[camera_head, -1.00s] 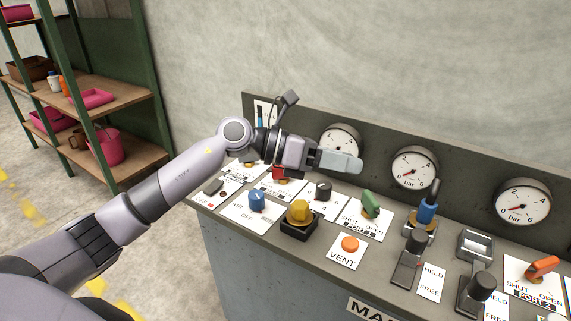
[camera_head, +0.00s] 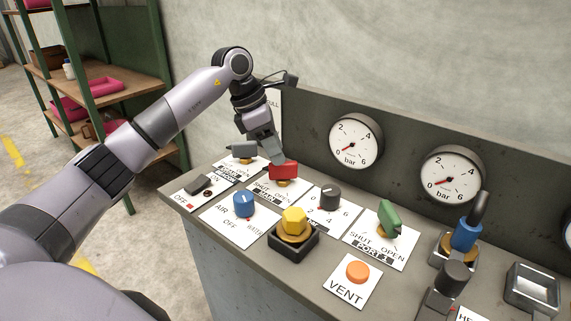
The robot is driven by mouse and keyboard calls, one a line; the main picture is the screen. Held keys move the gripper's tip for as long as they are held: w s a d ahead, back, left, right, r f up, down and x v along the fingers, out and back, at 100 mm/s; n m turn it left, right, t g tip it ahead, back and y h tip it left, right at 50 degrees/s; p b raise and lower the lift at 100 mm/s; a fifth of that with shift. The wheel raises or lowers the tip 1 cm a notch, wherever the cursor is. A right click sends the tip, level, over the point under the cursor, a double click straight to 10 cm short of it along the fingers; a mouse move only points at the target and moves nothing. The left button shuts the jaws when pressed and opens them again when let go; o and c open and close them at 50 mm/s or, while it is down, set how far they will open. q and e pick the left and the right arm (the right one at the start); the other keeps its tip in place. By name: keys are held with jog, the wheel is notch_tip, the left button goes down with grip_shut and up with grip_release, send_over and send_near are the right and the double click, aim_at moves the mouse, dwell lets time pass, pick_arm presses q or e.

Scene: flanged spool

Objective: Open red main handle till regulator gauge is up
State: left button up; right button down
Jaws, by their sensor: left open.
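The red main handle (camera_head: 284,169) sits on a brass stem over a SHUT/OPEN plate near the back left of the panel. My left gripper (camera_head: 268,150) points down right behind and left of the handle. It is open, with its fingertips close to the handle; I cannot tell if they touch it. A white round gauge (camera_head: 356,142) marked in bar stands on the back board, its needle low at the left. A second gauge (camera_head: 453,176) on the right also has its needle low. A dark knob (camera_head: 329,197) on a numbered plate sits right of the red handle. My right gripper is out of view.
Around the handle are a grey handle (camera_head: 244,150), a blue AIR/WATER knob (camera_head: 244,204), a yellow knob (camera_head: 294,221) and a green PORT handle (camera_head: 389,217). An orange VENT button (camera_head: 358,271) is at the front. Shelves (camera_head: 110,88) stand at the left.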

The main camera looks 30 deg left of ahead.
aim_at(283, 171)
pick_arm(q)
jog(key=x, duration=0.4)
jog(key=shift+w+d+f, duration=0.1)
jog(key=shift+d+f, duration=0.05)
jog(key=shift+f, duration=0.2)
grip_shut()
